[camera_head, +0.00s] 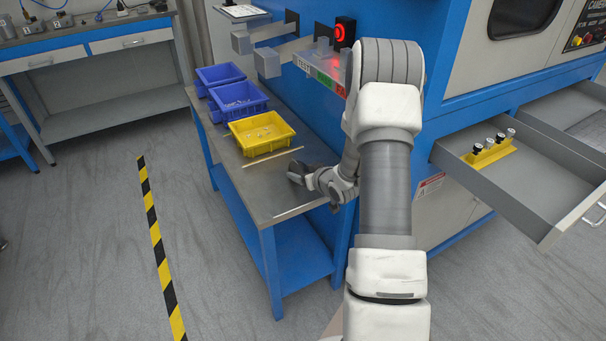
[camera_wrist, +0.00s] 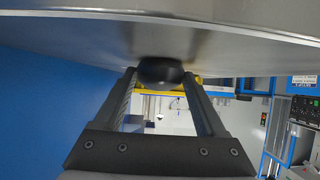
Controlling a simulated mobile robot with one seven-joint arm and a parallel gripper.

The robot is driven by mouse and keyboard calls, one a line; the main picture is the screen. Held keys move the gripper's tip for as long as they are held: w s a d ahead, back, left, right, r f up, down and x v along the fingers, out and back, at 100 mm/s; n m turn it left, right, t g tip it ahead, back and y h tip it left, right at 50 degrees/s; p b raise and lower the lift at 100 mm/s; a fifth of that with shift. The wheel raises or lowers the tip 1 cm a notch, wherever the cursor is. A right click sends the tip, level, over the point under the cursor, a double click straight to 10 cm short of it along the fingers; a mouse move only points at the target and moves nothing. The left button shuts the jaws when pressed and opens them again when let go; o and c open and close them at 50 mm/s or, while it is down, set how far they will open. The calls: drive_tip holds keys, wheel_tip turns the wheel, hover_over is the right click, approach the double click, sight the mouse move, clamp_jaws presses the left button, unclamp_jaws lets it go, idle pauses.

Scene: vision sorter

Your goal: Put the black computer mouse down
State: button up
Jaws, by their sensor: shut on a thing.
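The black computer mouse (camera_wrist: 160,71) sits between the two fingertips of my gripper (camera_wrist: 160,80) in the wrist view. The fingers are shut on its sides. The mouse is right against or very close to the metal top of the blue side table (camera_wrist: 60,28), which fills the upper part of that view; I cannot tell whether they touch. In the head view my gripper (camera_head: 297,172) is low over the same table (camera_head: 285,195), in front of the yellow bin. There the mouse cannot be told apart from the dark fingers.
A yellow bin (camera_head: 262,149) and two blue bins (camera_head: 240,115) stand in a row on the table behind my gripper. A thin pale strip (camera_head: 272,157) lies between the yellow bin and my gripper. The table's front end is bare. An open drawer (camera_head: 535,215) juts out at right.

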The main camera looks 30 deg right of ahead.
drive_tip(key=o, duration=0.9)
drive_tip(key=shift+f, duration=0.15)
drive_tip(key=o, duration=0.4)
drive_tip(key=shift+o, duration=0.2)
